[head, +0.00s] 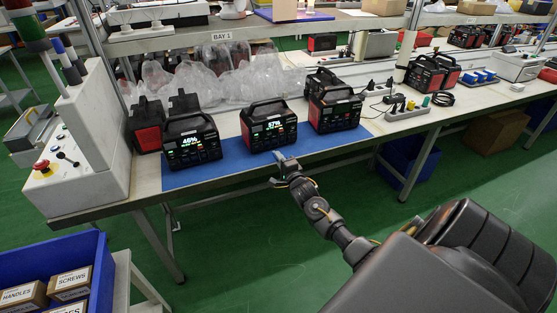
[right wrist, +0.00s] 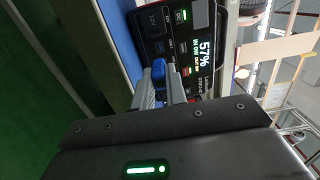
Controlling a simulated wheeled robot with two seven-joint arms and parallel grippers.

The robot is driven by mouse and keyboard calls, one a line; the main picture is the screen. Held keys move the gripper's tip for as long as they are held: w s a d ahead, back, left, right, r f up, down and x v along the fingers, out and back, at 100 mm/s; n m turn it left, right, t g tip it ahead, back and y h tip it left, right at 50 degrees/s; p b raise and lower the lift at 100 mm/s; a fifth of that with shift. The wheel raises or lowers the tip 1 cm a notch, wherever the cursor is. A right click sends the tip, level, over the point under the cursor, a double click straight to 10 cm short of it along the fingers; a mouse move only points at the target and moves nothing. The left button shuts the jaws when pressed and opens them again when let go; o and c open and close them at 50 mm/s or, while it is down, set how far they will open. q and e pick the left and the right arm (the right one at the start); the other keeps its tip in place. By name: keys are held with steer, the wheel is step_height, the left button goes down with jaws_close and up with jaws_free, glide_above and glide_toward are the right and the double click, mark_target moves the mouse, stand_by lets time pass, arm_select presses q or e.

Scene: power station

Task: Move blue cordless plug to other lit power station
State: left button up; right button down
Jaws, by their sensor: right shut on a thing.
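The power station reading 57% (head: 269,125) stands lit in the middle of the blue mat (head: 225,162). Its lit front panel also shows in the right wrist view (right wrist: 205,50). A second lit power station reading 45% (head: 192,142) stands to its left. My right gripper (head: 284,166) is in front of the 57% station, low at the table's front edge. In the right wrist view its fingers (right wrist: 159,78) are shut on the blue plug (right wrist: 158,68), close to the panel. I cannot tell whether the plug touches a socket. My left gripper is not in view.
A power station with a dark screen (head: 338,112) stands right of the lit pair. Right of it are power strips (head: 408,112) with plugs. A control box with a red button (head: 85,150) fills the table's left end. Clear plastic bags (head: 205,82) lie behind.

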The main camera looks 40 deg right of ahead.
steer(key=shift+b+x, duration=0.75)
steer(key=shift+x, duration=0.2)
steer(key=shift+b+x, duration=0.85)
steer(key=shift+x, duration=0.15)
steer(key=shift+w+d+f+b, duration=0.25)
steer(key=shift+w+b, duration=0.25)
steer(key=shift+w, duration=0.1)
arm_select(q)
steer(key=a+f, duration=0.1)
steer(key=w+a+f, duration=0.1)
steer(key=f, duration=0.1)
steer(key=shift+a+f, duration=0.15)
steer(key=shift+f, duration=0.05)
arm_select(e)
steer(key=shift+r, duration=0.1)
steer(key=shift+w+a, duration=0.1)
steer(key=shift+a, duration=0.05)
arm_select(q)
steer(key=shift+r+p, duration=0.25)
steer(key=shift+p, duration=0.25)
arm_select(e)
steer(key=shift+a+r, duration=0.1)
steer(key=shift+r, duration=0.05)
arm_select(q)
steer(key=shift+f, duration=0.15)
arm_select(e)
steer(key=shift+w, duration=0.15)
